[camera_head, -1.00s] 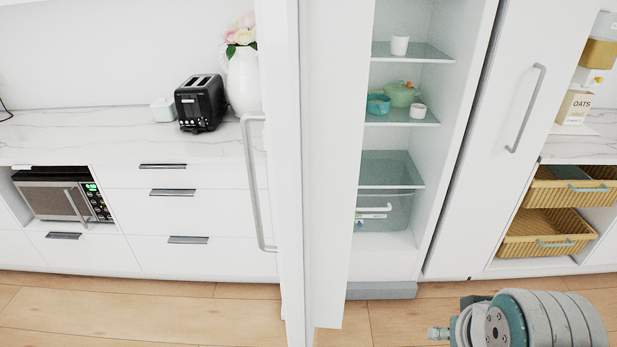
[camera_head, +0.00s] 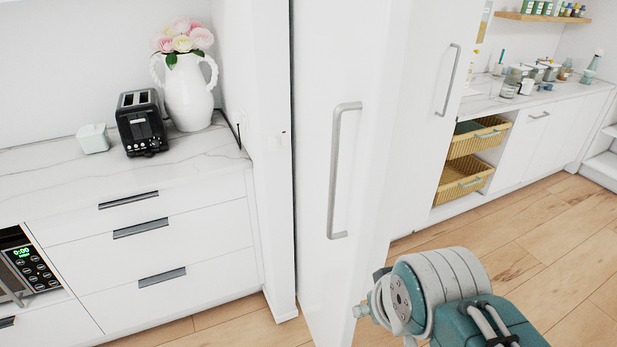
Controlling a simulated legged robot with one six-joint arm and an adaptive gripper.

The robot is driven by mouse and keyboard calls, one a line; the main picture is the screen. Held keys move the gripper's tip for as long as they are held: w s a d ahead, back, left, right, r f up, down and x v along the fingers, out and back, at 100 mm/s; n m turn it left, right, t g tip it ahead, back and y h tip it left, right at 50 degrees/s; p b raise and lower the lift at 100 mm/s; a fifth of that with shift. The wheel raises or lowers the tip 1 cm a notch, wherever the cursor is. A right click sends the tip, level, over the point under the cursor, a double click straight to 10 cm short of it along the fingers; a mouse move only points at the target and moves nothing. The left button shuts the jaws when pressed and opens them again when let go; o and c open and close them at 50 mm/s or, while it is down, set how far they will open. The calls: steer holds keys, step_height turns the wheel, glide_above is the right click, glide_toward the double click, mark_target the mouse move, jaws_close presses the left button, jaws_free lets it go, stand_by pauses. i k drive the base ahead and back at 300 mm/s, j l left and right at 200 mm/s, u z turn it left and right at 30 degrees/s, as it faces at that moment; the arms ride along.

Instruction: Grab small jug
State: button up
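I cannot make out a small jug for certain in this view. A large white two-handled vase (camera_head: 189,97) with pink and cream flowers stands upright on the marble counter at the left, behind the toaster. Several small glass jars and containers (camera_head: 513,82) stand on the far counter at upper right, too small to identify surely. A tall white cabinet door (camera_head: 330,80) with a long grey handle (camera_head: 338,172) fills the middle, and no cabinet interior shows. My grey and teal arm is at the bottom right, but my gripper's fingers are out of view.
A black toaster (camera_head: 141,124) and a pale square container (camera_head: 93,138) stand on the left counter (camera_head: 50,172). Wicker baskets (camera_head: 463,178) sit in an open bay beyond the door. A microwave (camera_head: 25,265) is at lower left. Wooden floor (camera_head: 510,260) is clear at right.

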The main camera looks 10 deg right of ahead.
mark_target(509, 86)
steer(key=j+z, duration=0.1)
steer(key=z, duration=1.3)
steer(key=i+l+z, duration=0.25)
steer(key=i, duration=0.45)
steer(key=i+l+z, duration=0.1)
steer(key=i+z, duration=0.15)
steer(key=i, duration=0.45)
steer(key=i+l+u, duration=0.2)
steer(key=i, duration=1.35)
steer(key=i+z, duration=0.15)
steer(key=i, duration=0.6)
steer(key=i+j+z, duration=0.15)
steer(key=i, duration=0.6)
steer(key=i+u, duration=0.35)
steer(key=i+l+u, duration=0.15)
steer(key=i+u, duration=0.2)
steer(key=i, duration=0.2)
steer(key=i+j+u, duration=0.1)
steer(key=i+u, duration=0.15)
steer(key=u, duration=0.15)
steer(key=i+u, duration=0.55)
steer(key=u, duration=0.25)
